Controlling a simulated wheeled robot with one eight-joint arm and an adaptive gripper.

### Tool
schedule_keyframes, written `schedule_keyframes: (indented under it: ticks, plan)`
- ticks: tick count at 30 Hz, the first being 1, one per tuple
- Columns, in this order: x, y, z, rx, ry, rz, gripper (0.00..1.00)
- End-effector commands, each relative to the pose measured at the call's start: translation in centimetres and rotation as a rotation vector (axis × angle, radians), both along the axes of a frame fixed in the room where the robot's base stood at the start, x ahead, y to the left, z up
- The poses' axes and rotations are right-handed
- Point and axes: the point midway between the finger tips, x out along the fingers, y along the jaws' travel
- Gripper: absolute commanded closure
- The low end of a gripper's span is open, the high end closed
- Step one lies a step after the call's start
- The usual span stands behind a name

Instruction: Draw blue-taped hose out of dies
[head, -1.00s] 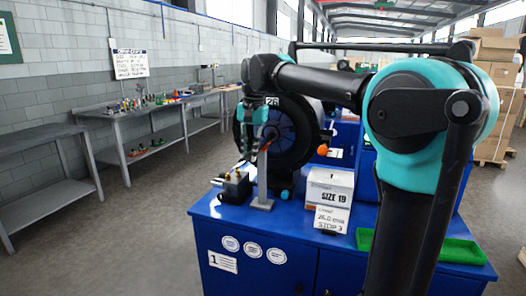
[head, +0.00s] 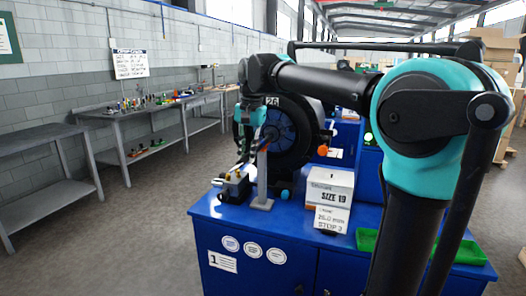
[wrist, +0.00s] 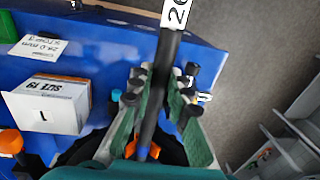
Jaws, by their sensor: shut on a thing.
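My gripper (wrist: 158,90) is shut on a black hose (wrist: 170,55), its green-grey fingers on either side. In the wrist view the hose runs from the top edge, beside a white 26 tag (wrist: 177,12), down between the fingers. A blue band (wrist: 143,150) shows low on it, next to an orange part (wrist: 152,151). In the head view my gripper (head: 246,150) is in front of the crimper's round black head (head: 292,130), left of its centre. Small orange and blue marks show by the centre. I cannot tell whether the hose end is still within the dies.
A grey post (head: 263,180) and a small dark fixture (head: 233,185) stand on the blue bench (head: 215,215). A SIZE 19 box (head: 330,188), a 26.0 mm STOP 3 card (head: 331,218) and a green tray (head: 368,240) are to the right. Grey workbenches (head: 45,137) line the wall.

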Motion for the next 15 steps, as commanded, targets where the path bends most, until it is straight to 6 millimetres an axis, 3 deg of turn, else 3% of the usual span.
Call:
schedule_keyframes:
  ticks: [10,11,15]
  plan:
    - [-0.64,0.24,-0.04,0.001,0.003,0.0,1.0]
    - [-0.64,0.24,-0.05,0.001,0.003,0.0,0.81]
    - [-0.62,0.23,-0.04,0.001,0.002,0.0,0.63]
